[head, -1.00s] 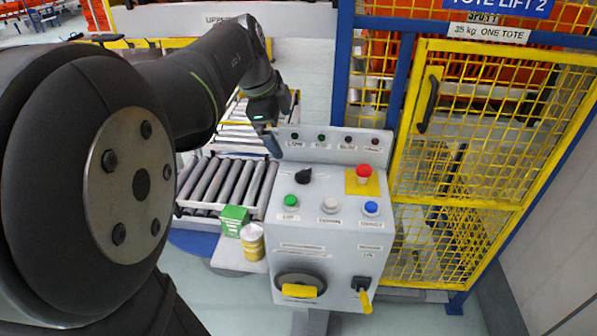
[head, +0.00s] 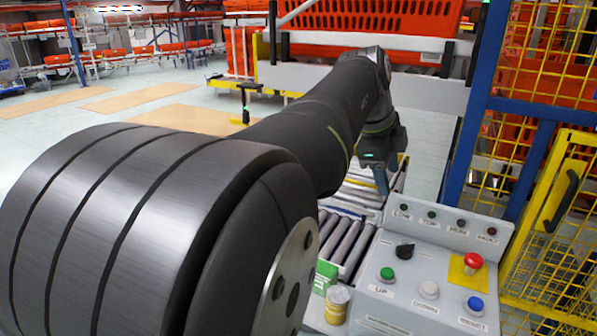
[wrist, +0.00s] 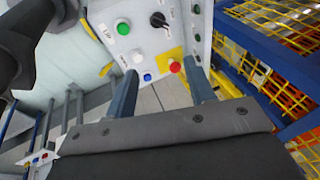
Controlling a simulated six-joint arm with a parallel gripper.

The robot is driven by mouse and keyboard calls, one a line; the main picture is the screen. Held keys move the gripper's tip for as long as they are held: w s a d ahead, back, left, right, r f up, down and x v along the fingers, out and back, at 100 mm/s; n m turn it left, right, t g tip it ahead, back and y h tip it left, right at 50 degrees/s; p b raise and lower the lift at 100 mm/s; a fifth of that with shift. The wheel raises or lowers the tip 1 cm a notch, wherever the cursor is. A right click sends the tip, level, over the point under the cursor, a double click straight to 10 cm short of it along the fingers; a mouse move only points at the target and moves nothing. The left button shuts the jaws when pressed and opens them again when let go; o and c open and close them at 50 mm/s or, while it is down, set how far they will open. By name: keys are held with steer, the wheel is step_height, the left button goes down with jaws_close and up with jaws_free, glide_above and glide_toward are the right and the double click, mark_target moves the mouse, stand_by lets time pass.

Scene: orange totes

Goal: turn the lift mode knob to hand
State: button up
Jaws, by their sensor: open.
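The black rotary knob (head: 404,250) sits on the upper left of the grey control panel (head: 395,318), above the green button. Its pointer lies tilted; its position labels are too small to read. The knob also shows at the top of the wrist view (wrist: 158,20). My gripper (head: 383,180) hangs above and behind the panel in the head view, apart from the knob. In the wrist view my gripper's two fingers (wrist: 160,72) are spread wide with nothing between them.
The panel also holds a green button (head: 387,274), a white button (head: 429,289), a blue button (head: 475,305) and a red mushroom button (head: 472,262). A yellow mesh gate (head: 548,185) stands at right. A green box (head: 325,277) and a yellow can (head: 337,302) stand left of the panel.

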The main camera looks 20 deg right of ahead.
steer(key=shift+w+d+f+n, duration=0.1)
steer(key=shift+d+f+n, duration=0.05)
steer(key=shift+d+n, duration=0.2)
steer(key=shift+c, duration=1.2)
steer(key=n+y, duration=0.5)
steer(key=n, duration=0.4)
glide_above(406, 244)
step_height(406, 244, down, 4)
steer(key=shift+g, duration=0.3)
step_height(406, 244, down, 17)
steer(key=shift+f, duration=0.2)
jaws_close()
